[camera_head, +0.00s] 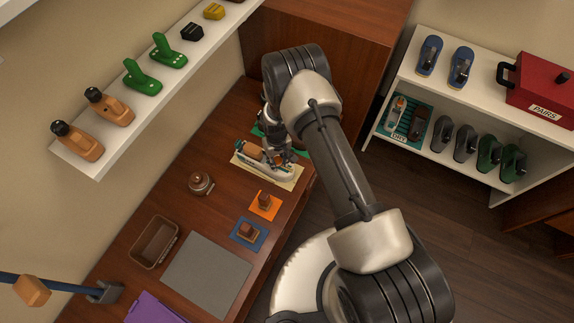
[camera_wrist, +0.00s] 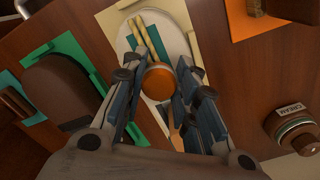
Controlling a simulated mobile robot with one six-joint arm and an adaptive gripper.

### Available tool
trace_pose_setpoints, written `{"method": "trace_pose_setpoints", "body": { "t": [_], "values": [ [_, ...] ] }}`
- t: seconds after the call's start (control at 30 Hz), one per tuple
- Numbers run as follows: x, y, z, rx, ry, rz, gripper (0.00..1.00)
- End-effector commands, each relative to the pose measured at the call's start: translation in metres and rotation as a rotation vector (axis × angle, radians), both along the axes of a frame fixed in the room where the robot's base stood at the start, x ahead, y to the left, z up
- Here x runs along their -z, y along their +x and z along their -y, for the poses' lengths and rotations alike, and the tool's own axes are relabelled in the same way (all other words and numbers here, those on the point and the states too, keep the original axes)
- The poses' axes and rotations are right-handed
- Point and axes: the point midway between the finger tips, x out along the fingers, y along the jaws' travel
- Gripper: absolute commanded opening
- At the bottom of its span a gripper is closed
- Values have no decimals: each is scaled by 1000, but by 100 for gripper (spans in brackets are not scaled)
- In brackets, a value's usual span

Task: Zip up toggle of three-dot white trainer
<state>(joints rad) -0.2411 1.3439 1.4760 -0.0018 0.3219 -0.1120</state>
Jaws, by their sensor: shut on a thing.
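The white trainer (camera_wrist: 173,27) lies on a cream mat (camera_wrist: 104,18) on the brown bench. It also shows in the head view (camera_head: 284,173), partly covered by my gripper (camera_head: 274,152). Two tan strips run along its middle in the wrist view. A round orange toggle (camera_wrist: 158,82) sits between my fingertips, over the trainer. My gripper (camera_wrist: 157,88) is shut on this toggle, with a finger on each side. The lower part of the trainer is hidden behind the toggle and fingers. I cannot make out the three dots.
A dark brown shoe (camera_wrist: 62,97) lies on a green mat beside the trainer. A cream jar (camera_wrist: 292,131) stands on the other side. Orange (camera_head: 265,206) and blue (camera_head: 248,234) mats hold brown blocks. A brown tray (camera_head: 154,241) and grey mat (camera_head: 207,277) lie nearer the front.

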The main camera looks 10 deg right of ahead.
Motion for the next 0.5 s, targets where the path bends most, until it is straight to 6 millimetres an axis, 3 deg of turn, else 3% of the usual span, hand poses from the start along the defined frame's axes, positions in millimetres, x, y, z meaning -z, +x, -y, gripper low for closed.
{"method": "trace_pose_setpoints", "body": {
  "t": [0.17, 0.5],
  "values": [
    [1, 8, -11, -2, 1, 4, 3],
    [-1, 8, -12, -1, 1, 2, 3]
  ]
}}
